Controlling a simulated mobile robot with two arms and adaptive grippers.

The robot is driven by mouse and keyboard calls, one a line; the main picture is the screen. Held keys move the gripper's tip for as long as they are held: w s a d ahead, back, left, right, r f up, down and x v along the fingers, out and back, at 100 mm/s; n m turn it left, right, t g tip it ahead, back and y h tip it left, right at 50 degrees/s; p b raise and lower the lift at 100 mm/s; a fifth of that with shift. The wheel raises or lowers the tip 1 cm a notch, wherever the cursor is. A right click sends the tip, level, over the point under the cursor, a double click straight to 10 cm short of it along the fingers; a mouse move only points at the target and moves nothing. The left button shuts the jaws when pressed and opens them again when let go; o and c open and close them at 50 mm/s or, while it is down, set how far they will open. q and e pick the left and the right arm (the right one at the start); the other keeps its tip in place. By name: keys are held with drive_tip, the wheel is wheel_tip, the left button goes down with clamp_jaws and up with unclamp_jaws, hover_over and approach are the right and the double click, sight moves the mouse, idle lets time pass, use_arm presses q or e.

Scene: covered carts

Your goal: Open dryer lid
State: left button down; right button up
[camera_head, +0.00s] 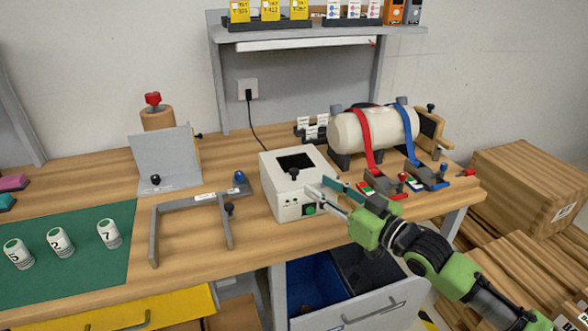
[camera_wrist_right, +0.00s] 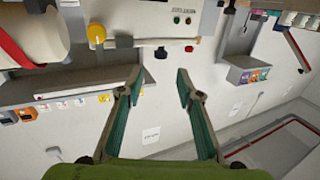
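The dryer (camera_head: 287,207) looks like a white box on the wooden workbench, with a green button and small marks on its front. Its lid (camera_head: 275,166) lies flat on top, seemingly shut, with a dark window and a black knob (camera_head: 294,174) near the front edge. My right gripper (camera_head: 320,187) is at the dryer's front right corner, right of the knob and apart from it. In the right wrist view its teal fingers (camera_wrist_right: 160,78) are spread with nothing between them. That view faces the wall and shelf; the dryer is not recognisable there. My left gripper is not in view.
A white tank (camera_head: 375,130) with red and blue straps stands right of the dryer, with clamps (camera_head: 385,187) before it. A grey bracket (camera_head: 190,205) stands to the left. An open drawer (camera_head: 365,300) juts out below. A shelf (camera_head: 320,35) hangs behind.

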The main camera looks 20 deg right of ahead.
sight(297, 172)
drive_tip(key=p+x, duration=0.1)
drive_tip(key=x, duration=0.9)
clamp_jaws()
